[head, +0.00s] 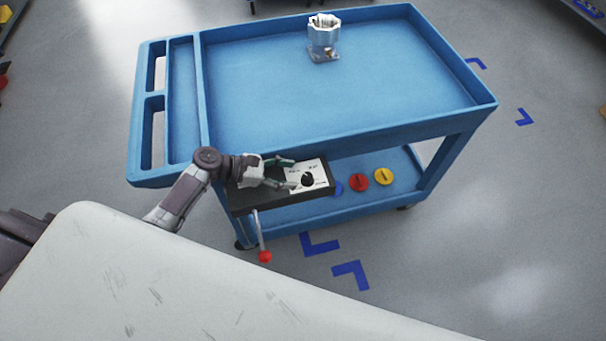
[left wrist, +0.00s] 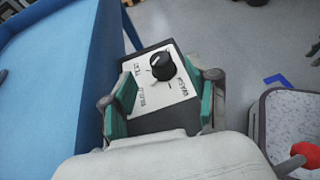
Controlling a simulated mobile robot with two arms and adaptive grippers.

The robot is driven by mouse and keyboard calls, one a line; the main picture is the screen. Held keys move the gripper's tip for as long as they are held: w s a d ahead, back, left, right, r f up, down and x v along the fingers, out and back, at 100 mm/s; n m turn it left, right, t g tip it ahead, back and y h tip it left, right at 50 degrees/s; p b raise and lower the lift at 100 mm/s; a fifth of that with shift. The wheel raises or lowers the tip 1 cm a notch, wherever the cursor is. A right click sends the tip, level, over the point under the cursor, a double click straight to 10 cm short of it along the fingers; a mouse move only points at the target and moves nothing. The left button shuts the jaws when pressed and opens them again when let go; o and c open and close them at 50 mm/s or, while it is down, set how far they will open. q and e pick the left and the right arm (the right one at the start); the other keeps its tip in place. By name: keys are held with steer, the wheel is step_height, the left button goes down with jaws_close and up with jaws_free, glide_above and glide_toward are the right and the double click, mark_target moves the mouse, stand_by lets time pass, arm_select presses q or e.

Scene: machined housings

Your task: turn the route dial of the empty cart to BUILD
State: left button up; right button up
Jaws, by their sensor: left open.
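A blue cart (head: 185,95) stands in front of me with one metal housing (head: 323,38) on its top tray, so it is not empty. The black route dial (head: 307,179) sits on a white label plate on a dark box at the cart's near side.
A lever with a red ball (head: 265,256) hangs below the dial box. A red disc (head: 359,183), a yellow disc (head: 383,176) and a partly hidden blue disc lie on the lower shelf. Blue corner marks (head: 351,274) are on the grey floor, which is clear to the right.

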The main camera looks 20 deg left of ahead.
arm_select(q)
steer(key=v, duration=0.6)
steer(key=shift+a, duration=0.1)
